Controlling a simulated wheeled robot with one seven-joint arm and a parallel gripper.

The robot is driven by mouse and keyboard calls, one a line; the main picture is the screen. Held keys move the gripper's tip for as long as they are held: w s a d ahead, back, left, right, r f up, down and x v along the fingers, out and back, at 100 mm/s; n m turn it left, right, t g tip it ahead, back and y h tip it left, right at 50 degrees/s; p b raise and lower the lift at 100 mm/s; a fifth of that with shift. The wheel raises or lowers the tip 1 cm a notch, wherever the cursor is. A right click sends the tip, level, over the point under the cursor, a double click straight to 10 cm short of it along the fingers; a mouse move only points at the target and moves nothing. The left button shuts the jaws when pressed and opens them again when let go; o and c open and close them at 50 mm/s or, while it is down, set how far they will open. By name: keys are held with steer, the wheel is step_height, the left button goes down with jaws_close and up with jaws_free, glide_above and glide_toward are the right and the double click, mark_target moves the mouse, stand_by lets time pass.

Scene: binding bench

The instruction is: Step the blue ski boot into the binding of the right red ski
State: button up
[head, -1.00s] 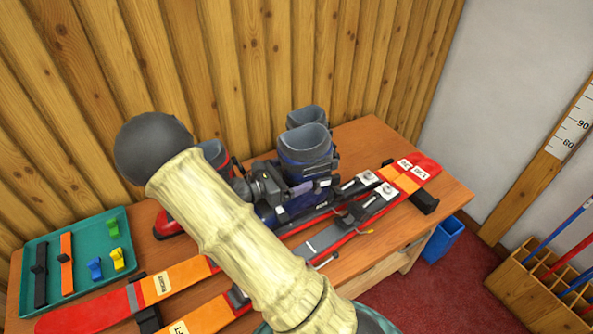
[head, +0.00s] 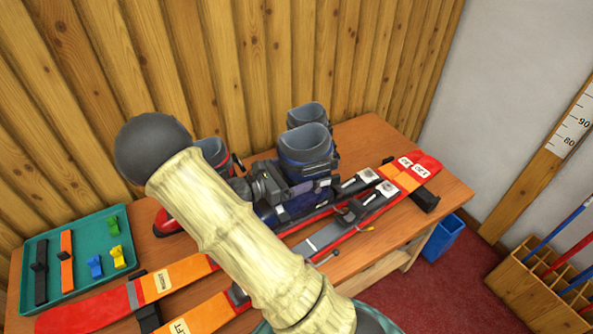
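The blue ski boot (head: 305,160) stands roughly upright over the far red ski (head: 75,310), toe toward the left. That ski's label (head: 162,282) appears to read RIGHT. The boot is over the binding area in front of the silver heel piece (head: 367,177). Whether its sole is seated is hidden. My dark gripper (head: 267,184) is against the boot's near-left side, at the front of its shaft. Its fingertips are not clear, so I cannot tell whether it grips. My arm hides part of the toe and ski.
The near ski (head: 320,240) lies parallel, its binding empty. Another dark boot (head: 306,112) stands behind the blue one, and a red boot (head: 213,152) is to the left. A teal tray (head: 75,242) holds straps and small parts. A blue bin (head: 443,238) stands beside the bench.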

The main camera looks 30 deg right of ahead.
steer(key=shift+f+b, duration=0.55)
steer(key=shift+f, duration=0.65)
steer(key=shift+r, duration=0.1)
steer(key=o, duration=1.8)
steer(key=shift+r+p, duration=4.85)
steer(key=shift+r, duration=0.15)
step_height(320, 180, up, 10)
steer(key=p, duration=1)
glide_above(297, 149)
steer(key=s+a, duration=0.2)
steer(key=s, duration=0.1)
steer(key=shift+s+d, duration=0.1)
